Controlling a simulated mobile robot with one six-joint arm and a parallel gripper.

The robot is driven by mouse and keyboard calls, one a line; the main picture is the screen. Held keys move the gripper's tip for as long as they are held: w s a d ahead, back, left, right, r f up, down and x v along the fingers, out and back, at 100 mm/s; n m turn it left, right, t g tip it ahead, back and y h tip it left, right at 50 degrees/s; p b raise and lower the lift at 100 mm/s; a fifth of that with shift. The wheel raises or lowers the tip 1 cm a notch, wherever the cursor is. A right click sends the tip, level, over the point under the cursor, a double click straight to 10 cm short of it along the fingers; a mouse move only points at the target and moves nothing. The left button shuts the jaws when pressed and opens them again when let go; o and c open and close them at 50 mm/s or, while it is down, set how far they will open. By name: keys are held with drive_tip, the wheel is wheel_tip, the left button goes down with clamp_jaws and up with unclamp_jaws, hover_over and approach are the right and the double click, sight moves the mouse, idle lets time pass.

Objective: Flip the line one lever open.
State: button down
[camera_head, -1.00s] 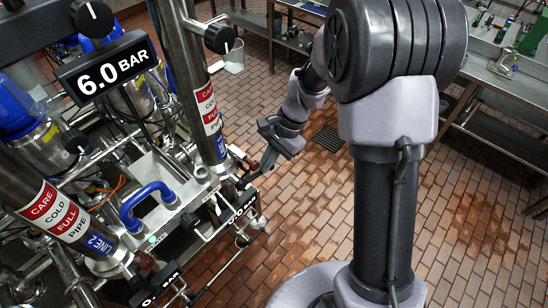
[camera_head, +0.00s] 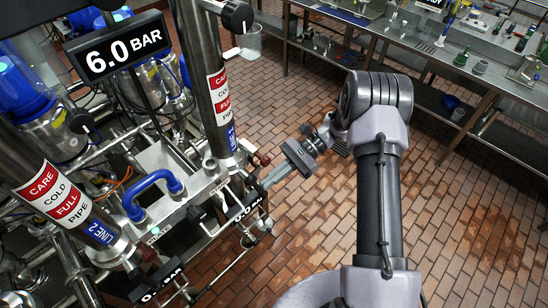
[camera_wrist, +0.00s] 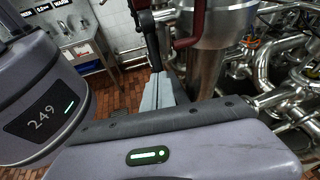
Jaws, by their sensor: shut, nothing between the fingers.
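The line one pipe (camera_head: 217,90) is the steel upright with a red and white label and a blue band, right of the line two pipe (camera_head: 50,185). A small dark red handle (camera_head: 262,160) sticks out at its foot; a dark red bent handle (camera_wrist: 190,28) shows large in the wrist view. My gripper (camera_head: 268,182) is shut and empty, its fingers pointing left toward the pipe foot. In the wrist view the gripper fingers (camera_wrist: 158,82) lie just below a dark upright bar (camera_wrist: 148,38). I cannot tell whether they touch it.
A 6.0 bar display (camera_head: 118,45) stands above the pipes and a 0.0 bar display (camera_head: 248,207) sits low beside my fingers. A blue curved tube (camera_head: 150,188) lies left of line one. Steel benches (camera_head: 450,50) stand at the back. The tiled floor (camera_head: 310,235) is clear.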

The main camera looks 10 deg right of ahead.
drive_tip(key=shift+s+a+f+b, duration=0.65)
drive_tip(key=shift+a, duration=0.2)
drive_tip(key=shift+s+f, duration=0.1)
idle(0.4)
